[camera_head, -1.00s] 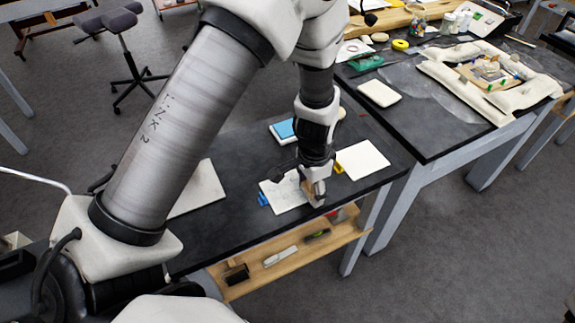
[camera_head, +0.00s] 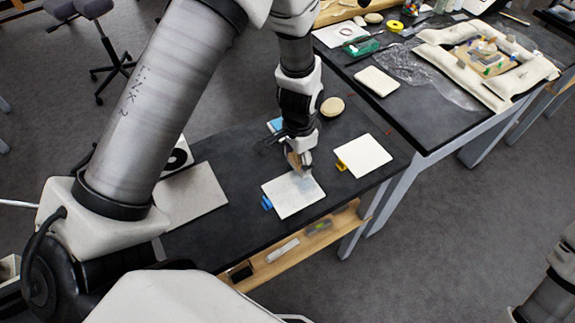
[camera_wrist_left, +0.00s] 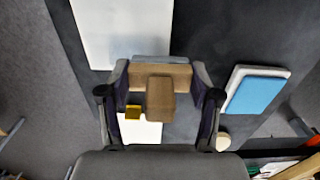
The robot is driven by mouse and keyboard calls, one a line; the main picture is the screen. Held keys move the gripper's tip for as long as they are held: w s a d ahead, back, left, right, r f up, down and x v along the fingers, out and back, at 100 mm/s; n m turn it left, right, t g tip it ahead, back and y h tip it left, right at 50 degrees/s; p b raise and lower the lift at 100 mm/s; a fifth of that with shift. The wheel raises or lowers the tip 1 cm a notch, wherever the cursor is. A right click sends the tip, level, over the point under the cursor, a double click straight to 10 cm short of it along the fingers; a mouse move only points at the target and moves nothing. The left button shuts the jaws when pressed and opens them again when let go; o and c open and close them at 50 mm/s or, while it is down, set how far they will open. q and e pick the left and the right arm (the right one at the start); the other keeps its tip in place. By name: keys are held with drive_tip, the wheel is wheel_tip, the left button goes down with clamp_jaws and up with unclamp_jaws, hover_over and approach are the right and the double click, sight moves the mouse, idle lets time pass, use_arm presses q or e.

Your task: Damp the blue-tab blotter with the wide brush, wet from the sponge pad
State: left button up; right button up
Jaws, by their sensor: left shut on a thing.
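The blue-tab blotter (camera_head: 290,198) is a white sheet on the dark table, with its blue tab (camera_head: 267,203) at its left. My left gripper (camera_head: 301,163) is at its upper edge, shut on the wide brush (camera_head: 293,160). The brush's wooden handle (camera_wrist_left: 160,100) shows between the fingers in the left wrist view. A greyish patch shows on the blotter beside the brush; I cannot tell whether it is bristles or damp paper. Contact is unclear. The blue-topped sponge pad (camera_head: 274,125) is partly hidden behind my arm; it shows fully in the left wrist view (camera_wrist_left: 257,93).
A yellow-tab blotter (camera_head: 364,156) lies to the right. A larger pale board (camera_head: 192,196) lies left, and a round cream object (camera_head: 332,107) behind. A wooden shelf (camera_head: 300,243) runs under the front edge. A second table (camera_head: 430,110) with tools and a frame stands at right.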

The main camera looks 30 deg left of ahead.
use_arm(q)
drive_tip(key=shift+s+d+r+p, duration=0.15)
drive_tip(key=shift+r+p, duration=0.2)
drive_tip(key=shift+r, duration=0.25)
drive_tip(key=shift+s+d+r+p, duration=0.15)
drive_tip(key=shift+r+p, duration=0.15)
drive_tip(key=shift+r, duration=0.3)
drive_tip(key=shift+w+a+r+p, duration=0.15)
drive_tip(key=shift+r+p, duration=0.35)
drive_tip(key=shift+p, duration=0.05)
drive_tip(key=shift+w+a+r+p, duration=0.1)
drive_tip(key=shift+r+p, duration=0.35)
drive_tip(key=shift+p, duration=0.05)
drive_tip(key=shift+r+p, duration=0.3)
drive_tip(key=shift+r, duration=0.1)
drive_tip(key=shift+s+d+r, duration=0.1)
drive_tip(key=shift+d+r, duration=0.05)
drive_tip(key=shift+r, duration=0.2)
drive_tip(key=shift+f, duration=0.15)
